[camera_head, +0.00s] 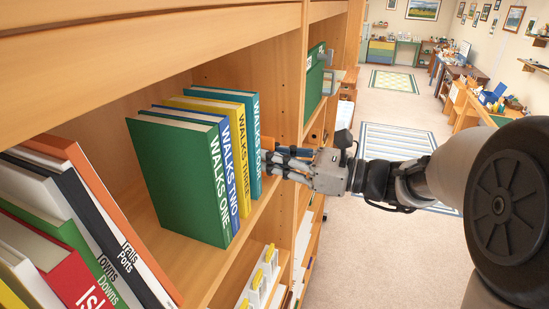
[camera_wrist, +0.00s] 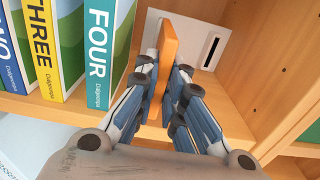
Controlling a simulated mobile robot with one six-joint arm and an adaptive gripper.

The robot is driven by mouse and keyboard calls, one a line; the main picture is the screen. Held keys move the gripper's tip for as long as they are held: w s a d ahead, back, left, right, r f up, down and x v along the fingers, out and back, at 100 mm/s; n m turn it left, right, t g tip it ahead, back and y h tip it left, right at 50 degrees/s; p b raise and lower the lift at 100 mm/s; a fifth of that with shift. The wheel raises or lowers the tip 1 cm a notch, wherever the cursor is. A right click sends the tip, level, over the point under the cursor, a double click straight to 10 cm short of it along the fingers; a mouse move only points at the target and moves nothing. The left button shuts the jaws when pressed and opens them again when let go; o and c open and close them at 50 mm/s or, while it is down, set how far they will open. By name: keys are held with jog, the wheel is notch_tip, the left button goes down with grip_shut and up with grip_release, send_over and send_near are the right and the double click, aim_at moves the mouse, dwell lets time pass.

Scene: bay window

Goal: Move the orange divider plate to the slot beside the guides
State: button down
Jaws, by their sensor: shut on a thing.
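The orange divider plate (camera_wrist: 167,55) stands upright between the fingers of my gripper (camera_wrist: 164,85) in the wrist view. My gripper is shut on it. In the head view only a small orange part of the plate (camera_head: 268,143) shows beside the books, behind my gripper (camera_head: 278,162). The guides are upright books named Walks One (camera_head: 178,180), Two (camera_head: 238,165), Three (camera_head: 240,150) and Four (camera_head: 253,130). A white panel (camera_wrist: 187,35) with a dark slot (camera_wrist: 212,51) is at the shelf back, right of the plate.
Leaning books (camera_head: 95,215) fill the left of the same shelf. A wooden upright (camera_head: 291,95) bounds the compartment on the right; its side wall shows in the wrist view (camera_wrist: 275,70). Bare shelf (camera_wrist: 228,118) lies right of the plate. White holders with yellow parts (camera_head: 258,282) are below.

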jog(key=shift+x, duration=1.6)
jog(key=c, duration=1.7)
grip_release()
jog(key=shift+a, duration=0.15)
jog(key=shift+o, duration=0.5)
jog(key=v, duration=1.2)
